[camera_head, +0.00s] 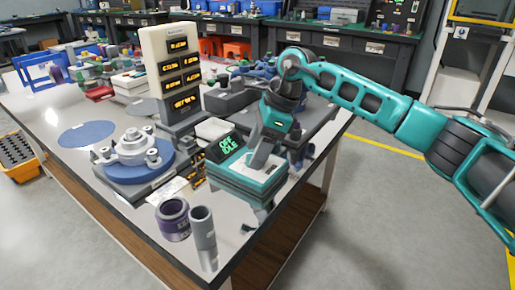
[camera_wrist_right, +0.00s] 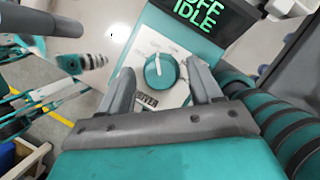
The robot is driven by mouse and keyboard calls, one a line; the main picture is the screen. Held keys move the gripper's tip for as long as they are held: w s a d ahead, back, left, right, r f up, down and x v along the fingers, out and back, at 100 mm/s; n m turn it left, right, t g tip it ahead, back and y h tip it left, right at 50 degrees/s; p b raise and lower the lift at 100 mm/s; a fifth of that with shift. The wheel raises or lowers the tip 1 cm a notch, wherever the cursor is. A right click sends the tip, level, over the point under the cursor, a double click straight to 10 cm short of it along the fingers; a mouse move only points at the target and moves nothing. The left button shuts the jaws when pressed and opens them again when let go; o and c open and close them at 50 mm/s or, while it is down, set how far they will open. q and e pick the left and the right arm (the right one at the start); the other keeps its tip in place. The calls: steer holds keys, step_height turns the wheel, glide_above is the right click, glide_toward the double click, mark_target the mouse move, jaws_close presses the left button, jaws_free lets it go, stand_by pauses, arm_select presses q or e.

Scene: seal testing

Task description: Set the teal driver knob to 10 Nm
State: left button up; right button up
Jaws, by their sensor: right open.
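The teal driver knob (camera_wrist_right: 161,70) sits on a white dial panel in the right wrist view, with a white pointer line aimed roughly up toward the display. The scale marks around it are too small to read. My right gripper (camera_wrist_right: 160,74) is open, with one grey finger on each side of the knob and a visible gap to it. In the head view my right gripper (camera_head: 262,158) is over the teal controller box (camera_head: 245,186) and hides the knob. The green display (camera_head: 228,144) appears to read "OFF IDLE". My left gripper is not in view.
A purple-dark ring (camera_head: 172,218) and a grey cylinder (camera_head: 203,232) stand near the table's front corner. A flanged metal fixture (camera_head: 135,148) is left of the box. A tall panel with amber displays (camera_head: 170,60) stands behind. Floor to the right is clear.

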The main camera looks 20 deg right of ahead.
steer(key=c, duration=1)
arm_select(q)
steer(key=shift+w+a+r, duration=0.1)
arm_select(e)
steer(key=shift+c, duration=0.2)
steer(key=m+t+p, duration=0.1)
steer(key=m, duration=0.2)
steer(key=shift+s+r+h, duration=0.1)
steer(key=shift+s+h, duration=0.05)
steer(key=shift+h, duration=0.15)
steer(key=m+t+p, duration=0.1)
steer(key=m, duration=0.2)
steer(key=shift+h, duration=0.3)
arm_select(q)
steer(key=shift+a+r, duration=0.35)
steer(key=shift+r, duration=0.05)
arm_select(e)
steer(key=shift+a+m, duration=0.1)
steer(key=shift+m, duration=0.8)
